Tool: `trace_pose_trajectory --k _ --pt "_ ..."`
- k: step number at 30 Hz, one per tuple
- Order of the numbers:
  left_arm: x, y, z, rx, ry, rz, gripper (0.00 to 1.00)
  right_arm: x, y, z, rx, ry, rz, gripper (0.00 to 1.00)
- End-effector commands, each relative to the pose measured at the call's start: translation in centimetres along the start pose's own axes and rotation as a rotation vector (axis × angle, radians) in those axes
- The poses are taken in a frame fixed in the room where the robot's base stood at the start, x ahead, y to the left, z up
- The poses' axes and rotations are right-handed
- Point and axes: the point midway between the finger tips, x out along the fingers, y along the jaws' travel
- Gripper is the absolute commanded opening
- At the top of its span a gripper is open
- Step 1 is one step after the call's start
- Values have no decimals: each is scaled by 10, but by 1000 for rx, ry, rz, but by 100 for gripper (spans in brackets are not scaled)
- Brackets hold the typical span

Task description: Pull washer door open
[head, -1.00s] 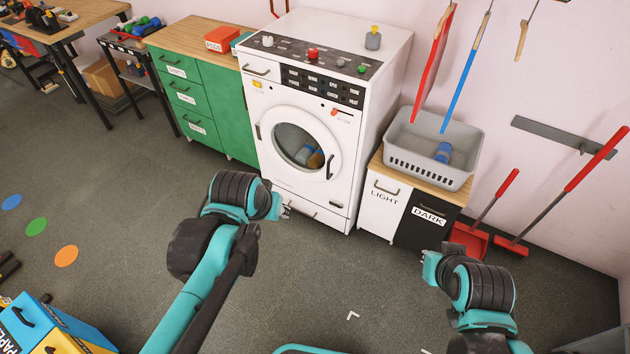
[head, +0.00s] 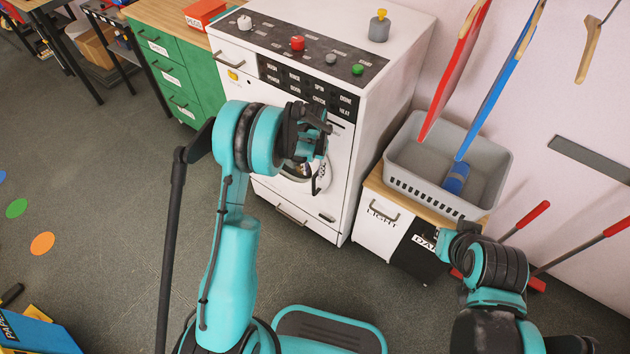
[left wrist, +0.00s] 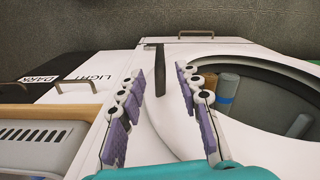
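The white washer (head: 385,105) stands against the wall, and my left arm hides most of its round door in the head view. My left gripper (head: 318,135) is at the door front. In the left wrist view the door (left wrist: 185,148) shows as a white ring around dark glass. Its dark bar handle (left wrist: 160,70) lies between the spread purple-padded fingers of my left gripper (left wrist: 160,72), with gaps on both sides. The door looks closed. My right gripper (head: 447,240) is in front of the dark cabinet, its fingers too small to judge.
A grey basket (head: 405,150) holding a blue item (head: 456,178) sits on the low cabinet (head: 375,225) right of the washer. Green drawers (head: 190,70) stand at left. Red-handled tools lean at right. The grey floor (head: 110,210) at left is mostly clear.

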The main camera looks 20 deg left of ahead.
Motion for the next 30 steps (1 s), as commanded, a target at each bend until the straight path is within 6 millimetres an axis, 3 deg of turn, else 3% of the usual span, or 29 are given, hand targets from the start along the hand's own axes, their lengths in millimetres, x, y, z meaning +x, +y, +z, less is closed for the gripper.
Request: trace_pose_trajectory --k 15,26,30 --pt "74 0 0 1 -2 0 34 26 0 18 0 0 0 0" --pt "79 0 0 1 -2 0 34 26 0 19 0 0 0 0" --pt "79 0 0 1 -2 0 0 26 0 19 0 0 0 0"
